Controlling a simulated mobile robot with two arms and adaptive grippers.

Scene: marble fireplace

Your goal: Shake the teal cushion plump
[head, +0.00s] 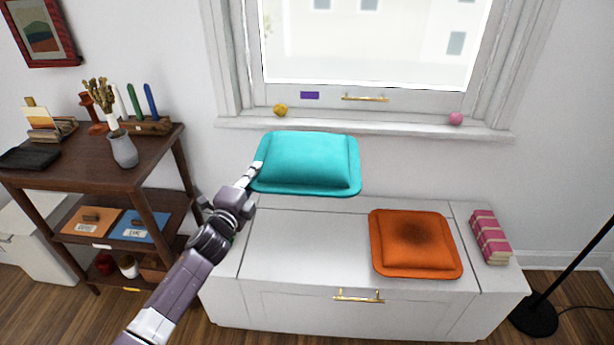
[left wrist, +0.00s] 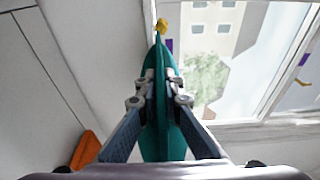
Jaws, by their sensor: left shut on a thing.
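The teal cushion (head: 310,162) hangs in the air above the white bench, in front of the window sill. My left gripper (head: 254,173) is shut on its left edge in the head view. In the left wrist view the teal cushion (left wrist: 162,138) shows edge-on between the two fingers of my left gripper (left wrist: 160,88). The cushion looks roughly level and full in the middle. My right gripper is in neither view.
An orange cushion (head: 415,243) with a dark dent lies on the white bench (head: 300,245). Pink-striped books (head: 490,237) lie at its right end. A dark wooden shelf (head: 150,150) with a vase (head: 122,149) stands left. A floor lamp (head: 535,313) stands right.

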